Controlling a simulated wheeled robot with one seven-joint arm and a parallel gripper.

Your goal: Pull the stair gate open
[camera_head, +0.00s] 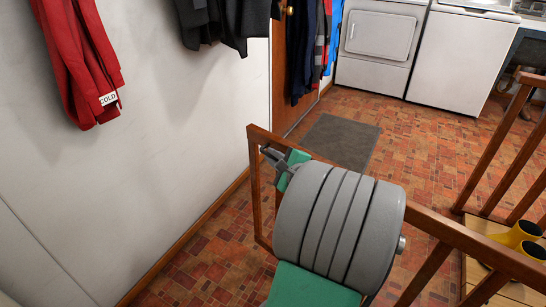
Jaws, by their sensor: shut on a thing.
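The stair gate (254,184) is a brown wooden frame in the middle of the head view. Its left upright and the left end of its top rail show; much of the rest is hidden behind my arm. My gripper (266,151) is at the gate's upper left corner, just below the top rail. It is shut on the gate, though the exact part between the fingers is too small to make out. The gate's left upright stands apart from the white wall, with tiled floor between them.
Wooden railing (470,242) and yellow boots (517,234) are at the right. A grey mat (340,141) lies on the red tile floor beyond. White appliances (455,55) stand at the back. A red garment (78,60) hangs on the left wall.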

